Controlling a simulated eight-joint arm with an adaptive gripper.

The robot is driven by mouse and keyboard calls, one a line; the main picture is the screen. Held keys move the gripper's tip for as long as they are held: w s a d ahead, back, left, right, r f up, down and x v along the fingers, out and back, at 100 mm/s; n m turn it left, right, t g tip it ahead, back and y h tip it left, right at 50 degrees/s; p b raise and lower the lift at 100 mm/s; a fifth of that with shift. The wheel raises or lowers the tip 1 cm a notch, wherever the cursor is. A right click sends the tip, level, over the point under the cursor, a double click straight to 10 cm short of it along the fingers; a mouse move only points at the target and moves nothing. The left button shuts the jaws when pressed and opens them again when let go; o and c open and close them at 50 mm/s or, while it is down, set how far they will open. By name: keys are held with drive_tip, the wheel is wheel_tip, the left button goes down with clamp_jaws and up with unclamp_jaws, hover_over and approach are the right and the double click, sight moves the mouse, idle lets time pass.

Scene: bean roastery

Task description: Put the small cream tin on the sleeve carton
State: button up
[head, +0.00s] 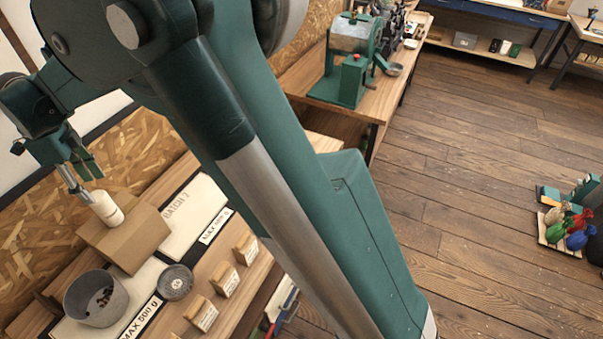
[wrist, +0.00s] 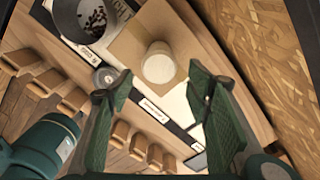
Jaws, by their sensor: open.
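The small cream tin (head: 108,208) stands upright on top of the brown sleeve carton (head: 140,236), near its back edge in the head view. In the wrist view the tin (wrist: 159,64) shows as a pale round shape on the carton (wrist: 136,38). My gripper (head: 86,190) is just above and beside the tin in the head view. In the wrist view its two fingers (wrist: 160,90) are spread wide with nothing between them, and the tin lies beyond their tips. I cannot tell the exact gap between fingers and tin.
A grey pot (head: 96,298) with dark beans stands by the carton, with a small round grey dish (head: 175,282) beside it. White labelled mats (head: 194,214) lie on the bench. Several small tan blocks (head: 225,279) line its front. A chipboard wall (head: 138,150) rises close behind.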

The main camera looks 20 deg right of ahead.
drive_tip(key=s+d+r+n+t, duration=0.1)
drive_tip(key=d+r+n, duration=0.25)
drive_tip(key=d, duration=0.75)
drive_tip(key=s+d+r+n+t+y, duration=0.15)
drive_tip(key=d+r, duration=0.35)
drive_tip(key=d, duration=0.7)
drive_tip(key=s+d+r+n+t, duration=0.1)
drive_tip(key=s+d+r+n, duration=0.2)
drive_tip(key=d, duration=0.8)
drive_tip(key=s+d+f+n+t, duration=0.1)
drive_tip(key=s+d+n, duration=0.2)
drive_tip(key=s+d, duration=0.3)
drive_tip(key=s+d+f+n+t+h, duration=0.1)
drive_tip(key=s+d+f+n, duration=0.1)
drive_tip(key=s+d, duration=0.4)
drive_tip(key=s+d+f+n+t, duration=0.1)
drive_tip(key=s+d+n, duration=0.3)
drive_tip(key=d, duration=1)
drive_tip(key=s, duration=0.3)
drive_tip(key=shift+d+f+n+t, duration=0.35)
drive_tip(key=shift+f+n, duration=0.05)
drive_tip(key=shift+h, duration=0.25)
